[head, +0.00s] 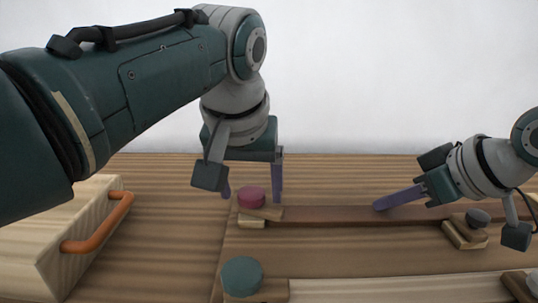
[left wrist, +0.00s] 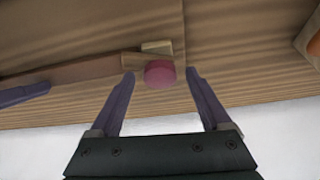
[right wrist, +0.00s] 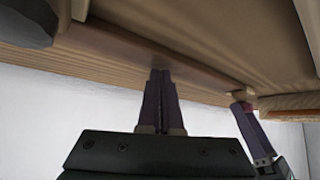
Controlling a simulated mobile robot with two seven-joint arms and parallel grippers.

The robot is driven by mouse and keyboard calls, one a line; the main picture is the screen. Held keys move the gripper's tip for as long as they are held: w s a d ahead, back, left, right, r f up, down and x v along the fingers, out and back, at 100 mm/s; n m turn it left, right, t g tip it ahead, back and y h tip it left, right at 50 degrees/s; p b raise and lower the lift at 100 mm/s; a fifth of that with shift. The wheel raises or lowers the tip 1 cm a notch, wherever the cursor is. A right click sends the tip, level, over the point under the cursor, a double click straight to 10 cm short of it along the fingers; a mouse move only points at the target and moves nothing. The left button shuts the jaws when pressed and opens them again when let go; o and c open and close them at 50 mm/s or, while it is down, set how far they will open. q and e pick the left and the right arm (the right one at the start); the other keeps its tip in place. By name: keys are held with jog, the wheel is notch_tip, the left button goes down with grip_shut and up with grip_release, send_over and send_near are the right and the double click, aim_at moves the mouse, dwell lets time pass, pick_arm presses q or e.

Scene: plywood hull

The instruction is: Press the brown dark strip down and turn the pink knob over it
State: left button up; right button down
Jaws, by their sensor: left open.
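The dark brown strip (head: 330,215) lies across the plywood panel. It also shows in the left wrist view (left wrist: 85,71) and the right wrist view (right wrist: 190,70). The pink knob (head: 251,197) sits on a small wooden latch at the strip's left end; it also shows in the left wrist view (left wrist: 160,74). My left gripper (head: 252,194) is open, with its fingers on either side of the pink knob and apart from it in the left wrist view (left wrist: 160,75). My right gripper (head: 380,205) has its fingers together, with the tips at the strip (right wrist: 160,72); contact is hard to judge.
A grey knob (head: 478,217) on a wooden latch is at the strip's right end. A teal knob (head: 242,275) sits in front, beside a pale strip (head: 370,290). A wooden box with an orange handle (head: 98,222) stands at the left.

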pick_arm(q)
jog(key=shift+m, duration=0.4)
pick_arm(e)
jog(key=shift+f, duration=0.1)
pick_arm(q)
jog(key=shift+a+m+g+h, duration=0.15)
jog(key=shift+m+h, duration=0.2)
jog(key=shift+m, duration=0.4)
jog(key=shift+m+g+h, duration=0.15)
jog(key=shift+m+h, duration=0.2)
jog(key=shift+m, duration=0.4)
jog(key=shift+a+m, duration=0.1)
jog(key=shift+m, duration=0.5)
jog(key=shift+w+m+h, duration=0.1)
jog(key=shift+m+h, duration=0.4)
jog(key=shift+m, duration=0.3)
